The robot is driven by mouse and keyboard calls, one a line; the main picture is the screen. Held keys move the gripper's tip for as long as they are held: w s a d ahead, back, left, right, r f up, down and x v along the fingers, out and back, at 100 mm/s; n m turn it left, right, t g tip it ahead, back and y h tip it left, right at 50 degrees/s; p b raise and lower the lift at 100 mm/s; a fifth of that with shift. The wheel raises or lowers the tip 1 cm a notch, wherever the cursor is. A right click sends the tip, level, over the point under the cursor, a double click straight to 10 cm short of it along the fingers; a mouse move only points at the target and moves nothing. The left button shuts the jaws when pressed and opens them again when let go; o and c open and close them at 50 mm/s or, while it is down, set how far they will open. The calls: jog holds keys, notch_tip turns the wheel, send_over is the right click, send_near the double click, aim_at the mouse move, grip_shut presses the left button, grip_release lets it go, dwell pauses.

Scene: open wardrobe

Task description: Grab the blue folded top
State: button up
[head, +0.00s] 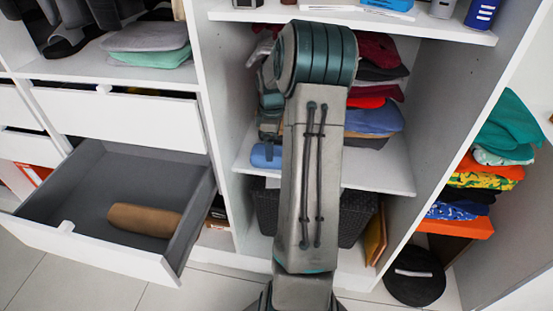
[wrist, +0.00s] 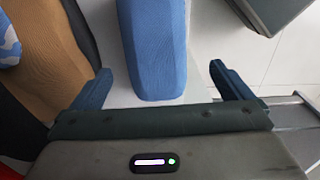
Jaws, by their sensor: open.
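A blue folded top (wrist: 155,45) lies between the two fingers of my gripper (wrist: 160,74) in the wrist view. Its near end reaches between the fingertips, with a gap on each side. My gripper is open and not closed on it. In the head view, what appears to be the same blue top (head: 262,156) lies at the left front of the middle shelf, partly hidden by my arm. My gripper is mostly hidden behind my arm there.
A stack with another blue garment (head: 374,119) stands right of my arm on the middle shelf (head: 385,178). In the wrist view a tan cloth (wrist: 45,40) lies left of the gripper. An open drawer (head: 90,187) with a brown roll (head: 143,219) juts out at left.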

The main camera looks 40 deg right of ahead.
notch_tip(320, 180, down, 7)
jog(key=shift+w+d+r+b, duration=0.1)
jog(key=shift+b, duration=0.2)
jog(key=c, duration=1.1)
